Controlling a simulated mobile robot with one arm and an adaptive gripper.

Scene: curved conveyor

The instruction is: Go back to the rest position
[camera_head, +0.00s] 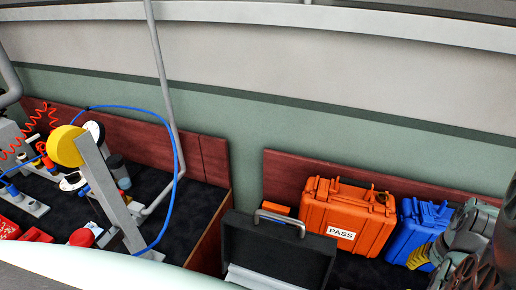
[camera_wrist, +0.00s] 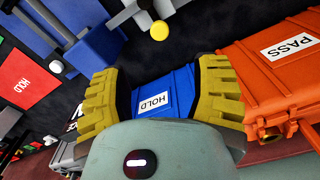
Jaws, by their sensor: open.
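My gripper (camera_wrist: 158,92) has two yellow ribbed fingers spread wide apart in the wrist view. It is open, with nothing held between them. A blue case (camera_wrist: 160,88) with a HOLD label shows beyond and between the fingers. In the head view my gripper (camera_head: 420,256) is at the right edge, its yellow fingers just in front of the same blue case (camera_head: 425,215). My dark arm covers the case's right side. I cannot tell whether the fingers touch the case.
An orange case (camera_head: 346,216) marked PASS stands left of the blue case, before a reddish-brown board (camera_head: 285,168). A black open case (camera_head: 278,248) stands nearer. Fixtures with a yellow disc (camera_head: 66,146) and a blue hose (camera_head: 180,150) fill the left bench.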

